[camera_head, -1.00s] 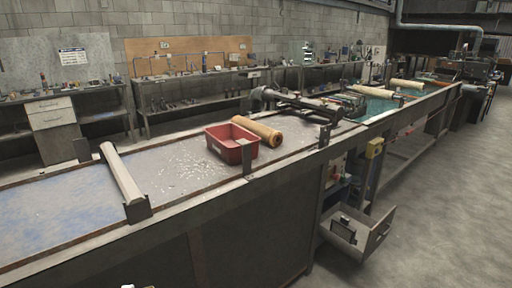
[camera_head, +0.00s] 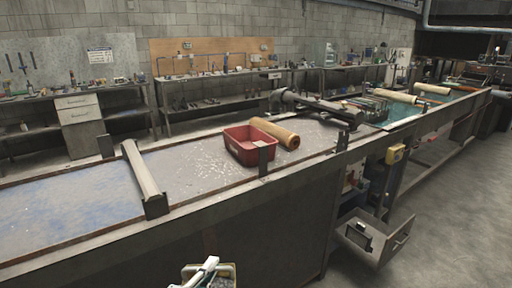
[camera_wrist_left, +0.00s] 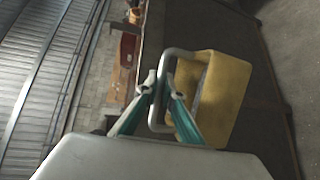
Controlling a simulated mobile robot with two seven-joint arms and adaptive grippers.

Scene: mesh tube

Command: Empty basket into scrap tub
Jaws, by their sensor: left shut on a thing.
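A yellow basket (camera_wrist_left: 225,100) with a grey handle (camera_wrist_left: 168,70) fills the middle right of the left wrist view. My left gripper (camera_wrist_left: 160,88) is shut on the handle, with its teal fingers around it. In the head view the basket (camera_head: 229,267) and my left gripper (camera_head: 207,268) show at the bottom edge, in front of the bench; something grey is in the basket. The red tub (camera_head: 238,150), probably the scrap tub, stands on the bench, well beyond the gripper. It also shows small in the left wrist view (camera_wrist_left: 127,47). My right gripper is out of view.
A tan roll (camera_head: 273,132) lies beside the red tub. A pale bar (camera_head: 141,170) crosses the long bench (camera_head: 95,200) on the left. An open drawer (camera_head: 372,238) juts from the bench front at right. Clear floor lies right of it.

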